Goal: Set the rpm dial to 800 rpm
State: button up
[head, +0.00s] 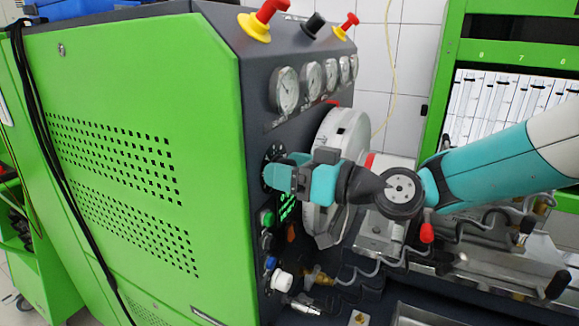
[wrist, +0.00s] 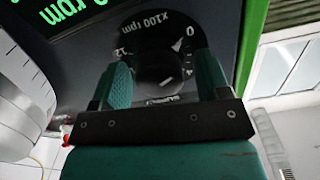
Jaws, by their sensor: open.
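The rpm dial (wrist: 158,75) is a dark round knob on the dark panel, with a white scale around it marked "x100 rpm" and numbers including 0, 4 and 12. In the wrist view it shows upside down between my fingers. My gripper (wrist: 162,85) is open, with one teal finger on each side of the knob; I cannot tell whether either touches it. In the head view my gripper (head: 272,175) is at the panel and covers most of the dial. A green digital display (wrist: 75,8) reading "rpm" is partly cut off; its number is not fully visible.
Pressure gauges (head: 286,90) line the panel above my gripper. A large grey round housing (head: 335,130) stands close beside it. Buttons (head: 267,218) and a white knob (head: 281,281) sit below. Red and yellow knobs (head: 262,20) stand on top. The green cabinet side (head: 130,110) is at left.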

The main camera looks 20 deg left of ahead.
jog(key=c, duration=0.8)
